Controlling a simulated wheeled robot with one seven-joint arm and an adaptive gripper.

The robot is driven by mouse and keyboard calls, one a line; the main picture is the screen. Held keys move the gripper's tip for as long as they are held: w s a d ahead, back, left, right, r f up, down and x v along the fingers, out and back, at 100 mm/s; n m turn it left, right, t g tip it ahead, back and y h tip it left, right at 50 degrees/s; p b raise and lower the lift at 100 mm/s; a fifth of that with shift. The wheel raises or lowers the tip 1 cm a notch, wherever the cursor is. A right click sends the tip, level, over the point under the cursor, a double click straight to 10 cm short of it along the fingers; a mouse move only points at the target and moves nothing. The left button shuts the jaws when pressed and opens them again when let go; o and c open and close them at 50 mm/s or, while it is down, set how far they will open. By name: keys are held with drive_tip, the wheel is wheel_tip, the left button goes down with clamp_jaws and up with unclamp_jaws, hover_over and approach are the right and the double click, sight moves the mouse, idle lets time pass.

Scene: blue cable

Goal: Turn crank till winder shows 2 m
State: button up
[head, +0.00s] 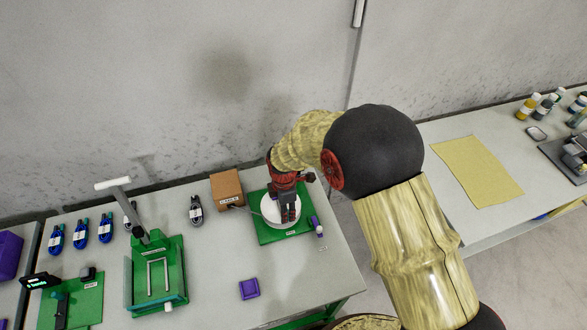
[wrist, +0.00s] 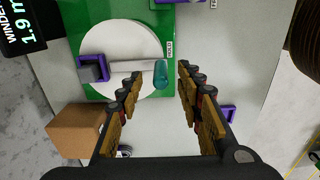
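The winder is a white disc (wrist: 125,35) on a green board (wrist: 183,80), and in the head view the disc (head: 270,212) is partly hidden by my gripper. A pale crank arm (wrist: 130,66) crosses the disc from a purple frame (wrist: 92,68) to a teal knob (wrist: 161,76). The black display (wrist: 22,22) reads "WINDER 1.9 m", cut off at the edge. My gripper (wrist: 161,72) is open, its fingertips on either side of the knob with a visible gap on each side. In the head view my gripper (head: 288,213) is over the disc.
A brown box (head: 227,190) stands left of the winder, close to its board. A purple-ended piece (head: 316,223) lies at the board's right edge. A green fixture (head: 158,275), coiled cables (head: 80,230) and a purple tray (head: 249,289) are on the same table.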

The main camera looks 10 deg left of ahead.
drive_tip(key=shift+r+p, duration=2.05)
drive_tip(key=shift+r, duration=1.6)
drive_tip(key=shift+s+d+f+m, duration=0.1)
drive_tip(key=shift+s+m, duration=0.05)
drive_tip(key=shift+m, duration=0.4)
drive_tip(key=shift+s+d+m, duration=0.1)
drive_tip(key=shift+m, duration=0.45)
drive_tip(key=s+d+r+m+t+b, duration=0.2)
drive_tip(key=s+d+r+m+b, duration=0.2)
drive_tip(key=d, duration=0.5)
drive_tip(key=s+d+r+m+t+b, duration=0.1)
drive_tip(key=s+d+r+m+b, duration=0.3)
drive_tip(key=s+d+r+m, duration=0.3)
drive_tip(key=s+d+r+m+t+b, duration=0.2)
drive_tip(key=s+d+r+m+b, duration=0.2)
drive_tip(key=d, duration=0.9)
wheel_tip(320, 180, up, 5)
drive_tip(key=s+m, duration=0.2)
drive_tip(key=m, duration=0.4)
drive_tip(key=shift+s+t+b, duration=0.25)
drive_tip(key=shift+t+b, duration=0.05)
drive_tip(key=shift+c, duration=0.3)
